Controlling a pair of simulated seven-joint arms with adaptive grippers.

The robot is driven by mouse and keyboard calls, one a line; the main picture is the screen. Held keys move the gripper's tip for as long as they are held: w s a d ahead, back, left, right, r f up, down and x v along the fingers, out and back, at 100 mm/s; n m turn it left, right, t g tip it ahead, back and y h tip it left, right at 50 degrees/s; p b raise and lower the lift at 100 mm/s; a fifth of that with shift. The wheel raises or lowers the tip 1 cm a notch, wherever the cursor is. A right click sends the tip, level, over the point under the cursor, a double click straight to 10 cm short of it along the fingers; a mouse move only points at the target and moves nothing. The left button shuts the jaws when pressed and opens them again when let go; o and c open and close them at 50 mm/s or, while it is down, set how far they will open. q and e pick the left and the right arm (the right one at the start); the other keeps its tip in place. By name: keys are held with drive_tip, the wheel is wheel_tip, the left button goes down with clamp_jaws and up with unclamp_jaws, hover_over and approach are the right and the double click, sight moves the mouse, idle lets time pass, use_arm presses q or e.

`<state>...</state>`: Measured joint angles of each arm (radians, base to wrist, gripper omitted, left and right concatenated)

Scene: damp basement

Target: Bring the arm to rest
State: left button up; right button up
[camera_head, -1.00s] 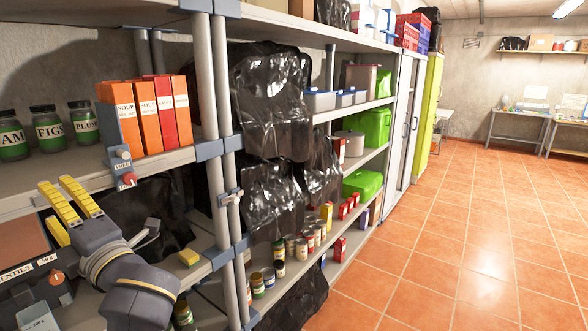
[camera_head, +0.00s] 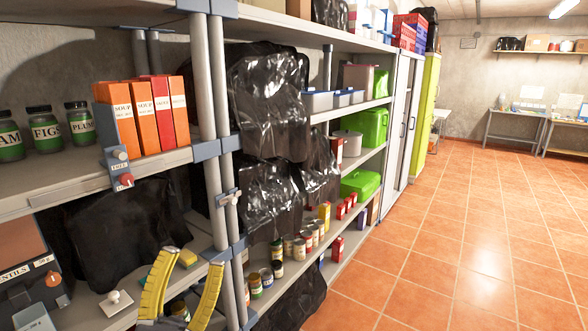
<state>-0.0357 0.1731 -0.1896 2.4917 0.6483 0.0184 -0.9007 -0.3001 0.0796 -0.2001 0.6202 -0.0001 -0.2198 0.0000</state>
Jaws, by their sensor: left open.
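My left gripper (camera_head: 193,257) is at the bottom left of the head view, in front of the lower shelf (camera_head: 205,237). Its two yellow-padded fingers point upward and stand wide apart, with nothing held between them. The rest of my left arm is below the picture's edge. My right gripper is not in view.
Soup boxes (camera_head: 145,118) and labelled jars (camera_head: 46,128) stand on the upper shelf. Metal posts (camera_head: 214,160) rise close beside the gripper. Cans (camera_head: 278,269) stand on the low shelf to the right. The tiled floor (camera_head: 450,240) is clear.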

use_arm(q)
wheel_tip(320, 180, down, 29)
drive_tip(key=a+g+y, duration=0.1)
drive_tip(key=g+y, duration=0.6)
drive_tip(key=g, duration=0.4)
drive_tip(key=s+a+f+n+g+y, duration=0.3)
drive_tip(key=s+a+f+g+y, duration=0.5)
drive_tip(key=s+a+f, duration=0.65)
drive_tip(key=s+d+f+g+h, duration=0.1)
drive_tip(key=d+f+h, duration=0.15)
drive_tip(key=f, duration=1.35)
drive_tip(key=s+d+f+g+h, duration=0.15)
drive_tip(key=d+f, duration=0.25)
drive_tip(key=f, duration=1.2)
drive_tip(key=s+f+n+g+h, duration=0.1)
drive_tip(key=s+f+n+g, duration=0.2)
drive_tip(key=s+f, duration=1.7)
drive_tip(key=shift+s+f, duration=0.3)
drive_tip(key=shift+s, duration=0.8)
